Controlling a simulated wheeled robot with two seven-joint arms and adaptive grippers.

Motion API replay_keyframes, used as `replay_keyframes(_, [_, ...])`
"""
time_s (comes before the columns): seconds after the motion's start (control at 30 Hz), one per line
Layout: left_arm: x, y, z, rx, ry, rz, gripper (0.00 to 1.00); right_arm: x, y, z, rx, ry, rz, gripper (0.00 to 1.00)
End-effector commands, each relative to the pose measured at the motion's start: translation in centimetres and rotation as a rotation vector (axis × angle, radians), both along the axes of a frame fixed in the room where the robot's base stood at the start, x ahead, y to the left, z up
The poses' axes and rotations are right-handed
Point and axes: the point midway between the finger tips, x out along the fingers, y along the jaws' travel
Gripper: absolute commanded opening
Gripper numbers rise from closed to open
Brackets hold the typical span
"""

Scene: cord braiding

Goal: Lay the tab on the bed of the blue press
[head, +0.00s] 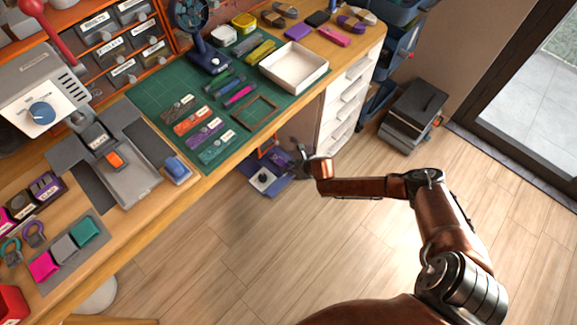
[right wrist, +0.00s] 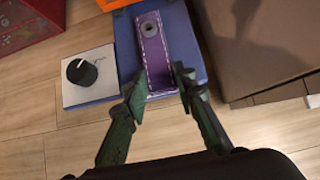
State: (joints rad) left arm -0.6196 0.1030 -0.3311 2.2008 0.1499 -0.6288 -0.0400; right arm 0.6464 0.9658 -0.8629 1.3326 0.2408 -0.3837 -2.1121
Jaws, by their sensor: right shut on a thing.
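The purple tab (right wrist: 152,55), a strip with a round metal eyelet near its far end, is in the right wrist view. My right gripper (right wrist: 160,84) is shut on its near end. The tab is over the blue bed of the press (right wrist: 127,47); I cannot tell whether it touches. The blue press (head: 256,187) has a white panel with a black knob (right wrist: 82,70) and an orange part (right wrist: 117,3). My left gripper is not in view.
The wooden workbench edge (head: 222,155) runs beside the press. The green mat (head: 150,92) holds labelled strips and an open white tray (head: 294,66). White drawers (head: 347,100) stand behind my right gripper. In the wrist view a brown box-like surface (right wrist: 255,40) lies right of the press.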

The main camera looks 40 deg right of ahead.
Motion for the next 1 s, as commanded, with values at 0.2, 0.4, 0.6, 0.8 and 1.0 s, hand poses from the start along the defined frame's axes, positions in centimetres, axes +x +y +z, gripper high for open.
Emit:
replay_keyframes(0.2, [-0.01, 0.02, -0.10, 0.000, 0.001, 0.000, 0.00, 0.05, -0.05, -0.27, -0.001, -0.001, 0.001, 0.10])
replay_keyframes(0.4, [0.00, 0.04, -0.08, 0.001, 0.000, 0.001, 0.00, 0.04, -0.03, -0.27, -0.001, -0.001, 0.001, 0.10])
replay_keyframes(0.6, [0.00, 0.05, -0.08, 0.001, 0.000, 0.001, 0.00, 0.03, -0.02, -0.28, 0.000, -0.001, 0.000, 0.38])
replay_keyframes(0.8, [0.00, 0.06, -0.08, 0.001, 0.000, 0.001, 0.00, 0.03, -0.01, -0.29, 0.000, 0.000, 0.000, 0.46])
replay_keyframes(1.0, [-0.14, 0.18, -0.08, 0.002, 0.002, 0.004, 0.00, -0.07, -0.05, -0.23, 0.000, 0.000, 0.000, 0.46])
